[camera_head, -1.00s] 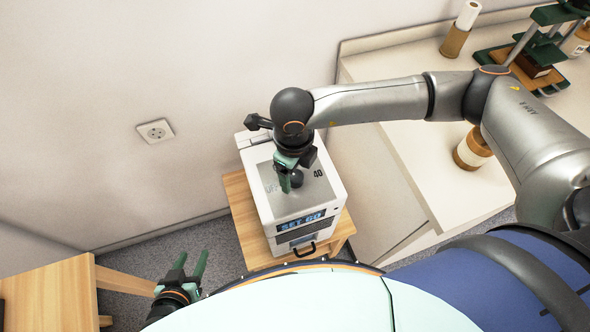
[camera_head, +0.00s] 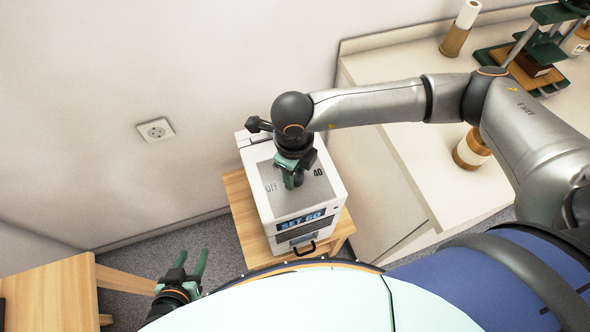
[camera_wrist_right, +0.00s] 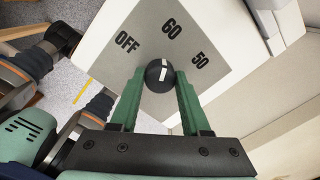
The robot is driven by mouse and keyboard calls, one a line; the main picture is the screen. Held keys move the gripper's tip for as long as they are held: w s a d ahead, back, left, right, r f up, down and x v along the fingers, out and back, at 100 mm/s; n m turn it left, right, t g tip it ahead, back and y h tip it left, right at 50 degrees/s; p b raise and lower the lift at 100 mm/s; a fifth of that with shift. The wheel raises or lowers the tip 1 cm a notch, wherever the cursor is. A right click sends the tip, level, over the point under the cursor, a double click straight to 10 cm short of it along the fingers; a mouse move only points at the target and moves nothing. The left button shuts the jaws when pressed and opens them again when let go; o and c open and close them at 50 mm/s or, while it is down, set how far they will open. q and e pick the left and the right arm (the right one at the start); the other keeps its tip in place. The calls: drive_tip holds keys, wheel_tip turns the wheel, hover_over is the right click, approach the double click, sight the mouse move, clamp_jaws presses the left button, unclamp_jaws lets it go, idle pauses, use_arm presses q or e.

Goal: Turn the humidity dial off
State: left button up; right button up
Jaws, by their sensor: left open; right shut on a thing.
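The humidity dial is a round black knob with a white pointer mark (camera_wrist_right: 159,75), on the grey top plate of a white box (camera_head: 318,196). In the head view the gripper covers the knob. My left gripper (camera_head: 190,268) is open and empty at the lower left, away from the box.
The box stands on a small wooden table (camera_head: 240,203) and its front display reads SET 60. A white counter (camera_head: 425,165) with a brown-white bottle (camera_head: 472,149) is at the right. A wall socket (camera_head: 156,130) is behind. A wooden table (camera_head: 50,300) is lower left.

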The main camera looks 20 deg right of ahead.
clamp_jaws()
use_arm(q)
drive_tip(key=shift+f, duration=0.2)
